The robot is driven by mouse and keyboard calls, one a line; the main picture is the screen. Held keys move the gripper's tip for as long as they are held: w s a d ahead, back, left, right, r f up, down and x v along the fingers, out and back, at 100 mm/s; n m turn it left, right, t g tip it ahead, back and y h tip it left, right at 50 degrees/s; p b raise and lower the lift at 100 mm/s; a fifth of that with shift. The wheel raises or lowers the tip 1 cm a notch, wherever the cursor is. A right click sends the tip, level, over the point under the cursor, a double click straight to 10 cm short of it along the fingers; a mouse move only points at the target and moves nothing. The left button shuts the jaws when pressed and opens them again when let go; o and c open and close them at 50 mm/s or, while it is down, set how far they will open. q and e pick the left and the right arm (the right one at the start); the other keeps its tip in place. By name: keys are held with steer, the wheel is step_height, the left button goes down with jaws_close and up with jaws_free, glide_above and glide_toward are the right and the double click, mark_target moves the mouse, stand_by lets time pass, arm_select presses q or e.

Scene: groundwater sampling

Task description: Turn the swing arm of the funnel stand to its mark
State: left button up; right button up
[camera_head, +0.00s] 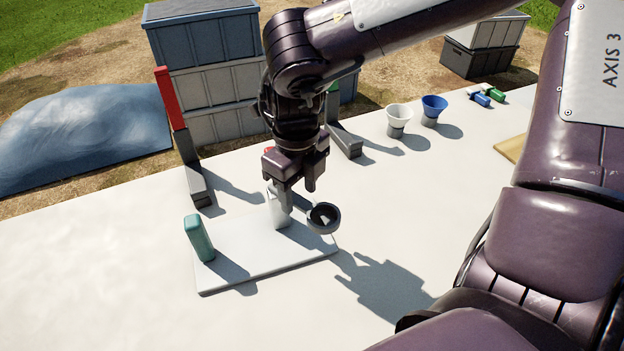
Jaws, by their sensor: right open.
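The funnel stand has a pale base plate (235,272) lying on the white table. A light post (277,212) rises from the plate, partly hidden behind my right gripper's finger. A dark ring (324,218), which looks like the end of the swing arm, is at the right of the post. The arm between post and ring is mostly hidden. A teal upright block (198,238) stands at the plate's left end; I cannot tell if it is the mark. My right gripper (298,190) points down, open, at the post's top; contact is unclear. My left gripper is not in view.
A grey upright with a red top (172,97) and another grey upright (345,140) stand behind the stand. A white funnel cup (398,118) and a blue one (433,108) are at the back right. Stacked crates (205,40) stand beyond the table. The front left is clear.

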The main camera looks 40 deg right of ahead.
steer(key=c, duration=0.9)
steer(key=shift+a+f+m+b, duration=0.25)
steer(key=shift+a+m+b, duration=0.35)
steer(key=shift+m+b, duration=0.5)
steer(key=m, duration=0.1)
steer(key=a+m+b, duration=0.1)
steer(key=m, duration=0.1)
steer(key=shift+a+r, duration=0.25)
steer(key=shift+a, duration=0.05)
steer(key=shift+w+a+m+b, duration=0.15)
steer(key=shift+m+b, duration=0.15)
steer(key=shift+m, duration=0.2)
steer(key=o, duration=0.9)
